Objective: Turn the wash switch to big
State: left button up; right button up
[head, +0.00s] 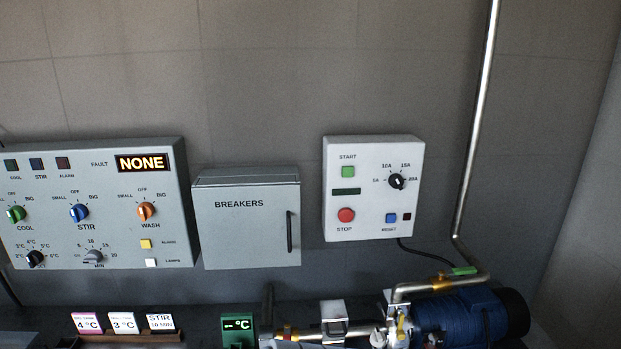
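The wash switch (146,211) is an orange rotary knob on the left grey control panel (110,259) in the head view. SMALL, OFF and BIG are printed around its top, with WASH below it. The knob is too small for me to tell for sure which mark it points at. The fault display (142,163) above it reads NONE. Neither of my grippers is in view.
A blue stir knob (79,212) and a green cool knob (16,214) sit left of the wash switch. A yellow button (146,244) is below it. A closed breakers box (240,240) adjoins on the right. A blue pump (450,320) stands lower right.

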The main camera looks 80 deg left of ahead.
aim_at(146, 210)
jog(key=j+u, duration=0.1)
jog(key=u, duration=3.9)
jog(key=i+j, duration=0.05)
jog(key=j, duration=0.05)
